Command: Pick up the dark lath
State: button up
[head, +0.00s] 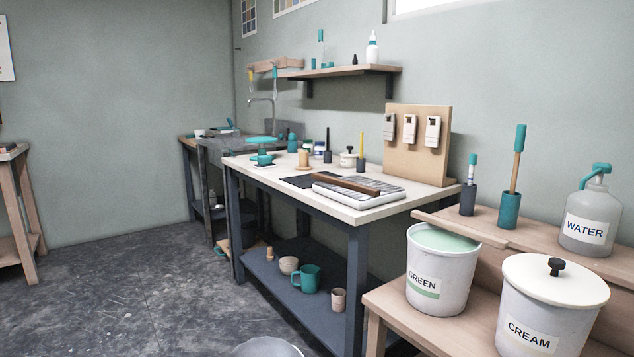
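The dark lath (347,185) is a long, thin, dark brown strip. It lies across the top of a white tray with a grey patterned surface (372,194), near the front of the workbench (364,214). Its left end reaches out over the tray's edge toward a dark flat mat (298,181). The lath looks fully visible from here. My gripper is not in view.
Cups and bottles stand behind the tray, beside an upright board with several tags (419,145). Buckets labelled GREEN (437,268) and CREAM (545,312) stand at the right front. Open floor (150,290) lies left of the bench.

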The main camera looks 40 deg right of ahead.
aim_at(367, 190)
jog(key=z, duration=0.3)
jog(key=i, duration=0.65)
jog(key=z, duration=0.55)
